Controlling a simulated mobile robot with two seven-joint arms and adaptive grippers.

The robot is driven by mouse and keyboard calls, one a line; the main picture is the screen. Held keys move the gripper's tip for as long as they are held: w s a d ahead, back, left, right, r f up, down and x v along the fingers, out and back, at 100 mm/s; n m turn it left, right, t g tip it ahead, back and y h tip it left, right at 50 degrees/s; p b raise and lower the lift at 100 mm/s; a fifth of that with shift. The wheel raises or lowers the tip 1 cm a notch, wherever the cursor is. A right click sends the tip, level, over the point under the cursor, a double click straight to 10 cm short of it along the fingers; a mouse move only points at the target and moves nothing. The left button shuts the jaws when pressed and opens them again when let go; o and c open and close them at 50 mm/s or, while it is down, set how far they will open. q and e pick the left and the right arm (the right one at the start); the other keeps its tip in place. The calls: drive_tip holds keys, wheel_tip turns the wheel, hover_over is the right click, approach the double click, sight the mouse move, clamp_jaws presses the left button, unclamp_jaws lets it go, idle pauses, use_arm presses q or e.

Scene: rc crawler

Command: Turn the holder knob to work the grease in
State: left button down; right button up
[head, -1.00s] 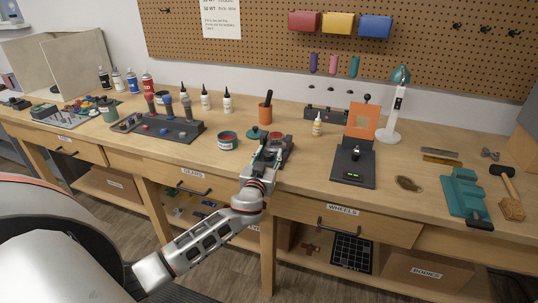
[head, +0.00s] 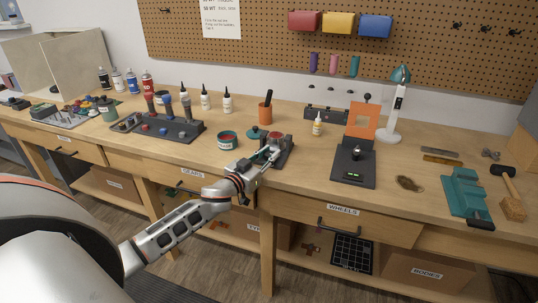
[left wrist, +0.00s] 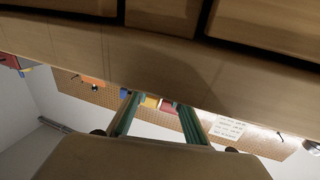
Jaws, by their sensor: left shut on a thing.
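The dark holder (head: 284,157) stands near the front edge of the bench in the middle of the head view, with a reddish part (head: 274,136) on top. My left gripper (head: 267,153) reaches it from the front left, its fingers against the holder's near side. It is shut on the holder knob, which is largely hidden by the fingers. In the left wrist view, the gripper's green-padded fingers (left wrist: 160,122) show with a gap between them, and the knob cannot be made out there. My right gripper is not in view.
An open teal tub with red contents (head: 227,141) stands just left of the holder, and a teal lid (head: 256,132) lies behind. A black stand with an orange plate (head: 361,122) is to the right. Bare bench lies between stand and holder.

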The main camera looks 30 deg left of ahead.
use_arm(q)
drive_tip(key=shift+m+h, duration=1)
drive_tip(key=shift+h, duration=0.5)
drive_tip(key=c, duration=1.8)
unclamp_jaws()
drive_tip(key=shift+o, duration=0.2)
drive_tip(key=shift+s+f, duration=0.1)
drive_tip(key=shift+s, duration=0.2)
drive_tip(key=s+a, duration=0.2)
drive_tip(key=s, duration=0.9)
drive_tip(key=shift+a, duration=0.25)
drive_tip(key=shift+o, duration=0.2)
